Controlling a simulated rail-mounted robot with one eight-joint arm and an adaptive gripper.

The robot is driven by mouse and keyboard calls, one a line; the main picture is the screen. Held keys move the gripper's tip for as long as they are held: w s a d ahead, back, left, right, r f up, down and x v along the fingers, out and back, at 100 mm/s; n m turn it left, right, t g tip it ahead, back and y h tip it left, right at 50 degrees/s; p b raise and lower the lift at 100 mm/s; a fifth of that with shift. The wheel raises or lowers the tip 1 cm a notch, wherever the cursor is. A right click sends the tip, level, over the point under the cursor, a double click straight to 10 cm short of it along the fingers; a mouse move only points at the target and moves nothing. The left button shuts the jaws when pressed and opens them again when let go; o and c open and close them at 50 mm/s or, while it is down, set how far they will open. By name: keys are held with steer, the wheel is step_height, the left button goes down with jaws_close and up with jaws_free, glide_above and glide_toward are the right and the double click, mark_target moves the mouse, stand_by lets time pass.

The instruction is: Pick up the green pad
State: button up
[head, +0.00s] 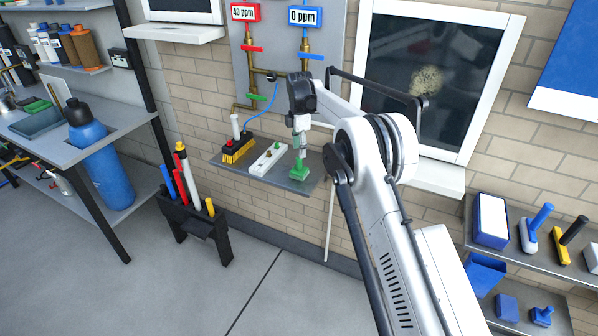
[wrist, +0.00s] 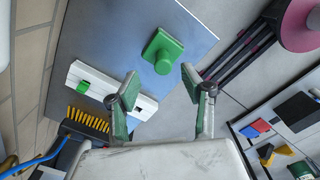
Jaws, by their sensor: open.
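The green pad (wrist: 158,60), a small square plate with a round knob on top, lies on the grey wall shelf (wrist: 120,35). In the head view the green pad (head: 299,173) is near the shelf's right end. My gripper (wrist: 160,90) is open, with green-faced fingertips spread wide and nothing between them. In the wrist view the pad lies beyond the fingertips, apart from them. In the head view my gripper (head: 300,150) points down just above the pad; the exact gap is hard to tell there.
A white holder strip (head: 267,159) with small knobs lies left of the pad, and a yellow-bristled brush (head: 238,150) is farther left. Brass pipes with coloured valves (head: 253,72) rise behind on the wall. A window (head: 430,75) is to the right.

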mark_target(299, 162)
steer(key=shift+s+f+p, duration=0.2)
steer(key=shift+f+p, duration=0.1)
steer(key=shift+f, duration=2.95)
jaws_close()
